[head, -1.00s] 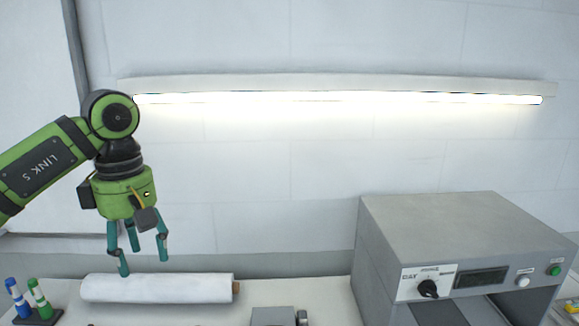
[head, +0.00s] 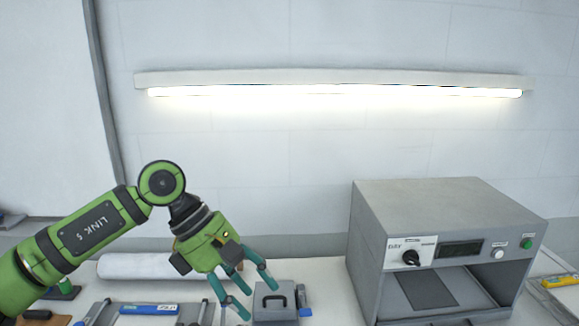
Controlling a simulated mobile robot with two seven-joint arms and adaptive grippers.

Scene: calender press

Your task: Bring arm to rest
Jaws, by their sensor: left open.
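My left gripper (head: 246,289) is green with teal fingers. It comes in from the left and points down and to the right. Its fingers are spread and I see nothing between them. It hangs in front of the white roll and beside a small grey box with a dark handle (head: 275,301); I cannot tell whether it touches the box. My right gripper is out of view.
A grey calender press (head: 447,205) with a dial, display and buttons stands at the right. A white roll (head: 150,267) lies at the back left, partly behind my arm. A blue-labelled tool (head: 149,309) lies at the front left. A lamp (head: 335,90) is on the wall.

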